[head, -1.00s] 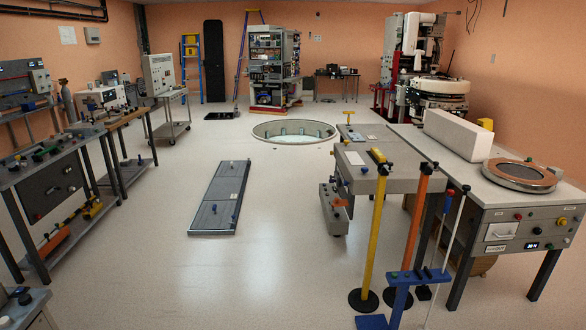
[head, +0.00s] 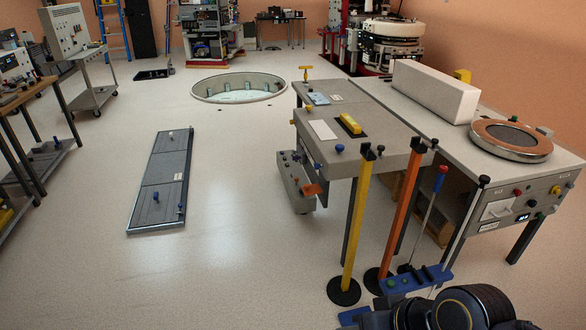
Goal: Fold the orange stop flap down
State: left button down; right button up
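The orange stop flap (head: 312,189) is a small orange plate on the low grey unit (head: 294,181) at the left side of the grey bench in the head view. It sticks out toward the right of that unit, and its hinge is too small to make out. Dark rounded parts of my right arm show at the bottom right edge, well in front of and to the right of the flap. No fingertips of my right gripper show. My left gripper is out of the picture. Nothing of mine touches the flap.
Yellow (head: 358,222) and orange (head: 400,215) posts on black round bases stand in front of the bench. A blue stand (head: 415,281) is beside them. A flat dark panel (head: 162,182) lies on the floor at left, with a round pit (head: 239,87) behind. Floor between panel and bench is clear.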

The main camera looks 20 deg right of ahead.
aim_at(309, 189)
jog(key=i+j+z, duration=0.15)
jog(key=i+z, duration=0.25)
jog(key=i+j+z, duration=0.6)
jog(key=i+z, duration=0.25)
jog(key=i+j+z, duration=0.15)
jog(key=z, duration=0.3)
jog(key=i+j+z, duration=0.2)
jog(key=j+z, duration=0.2)
jog(key=i+j+z, duration=0.15)
jog(key=j+z, duration=0.3)
jog(key=i+j+z, duration=0.1)
jog(key=j+z, duration=0.15)
jog(key=j, duration=0.2)
jog(key=j+z, duration=0.2)
jog(key=j, duration=0.25)
jog(key=i, duration=0.05)
